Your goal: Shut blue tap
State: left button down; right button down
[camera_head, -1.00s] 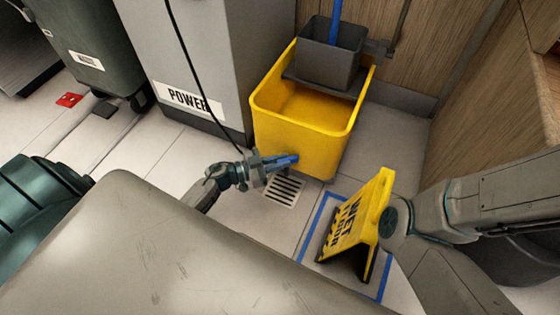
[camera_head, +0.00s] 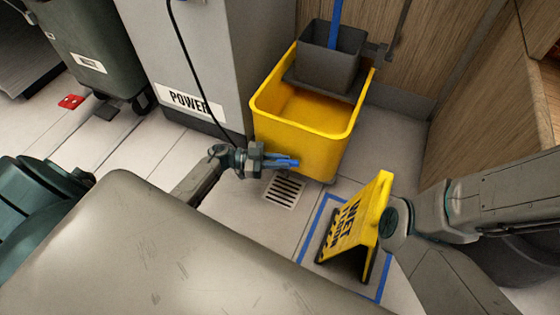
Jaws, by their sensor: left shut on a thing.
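The blue tap (camera_head: 291,163) sits low on the front of the yellow mop bucket (camera_head: 300,146), just above the floor drain. My left gripper (camera_head: 276,161) reaches in from the left and is shut on the tap. The fingers and the tap overlap, so the handle's exact angle is hard to tell. My right arm comes in from the right and bends back down out of the picture; its gripper is not in view.
A floor drain (camera_head: 285,191) lies below the tap. A yellow wet floor sign (camera_head: 360,220) stands in a blue taped square to the right, close to my right arm. A grey POWER cabinet (camera_head: 190,60) stands left of the bucket. A grey wringer (camera_head: 325,60) sits in the bucket.

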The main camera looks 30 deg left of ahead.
pick_arm(q)
jog(key=c, duration=1.7)
grip_release()
jog(key=shift+a, duration=0.1)
jog(key=shift+s+a, duration=0.15)
jog(key=shift+a, duration=0.1)
jog(key=shift+p+v, duration=1.45)
jog(key=shift+v, duration=3.6)
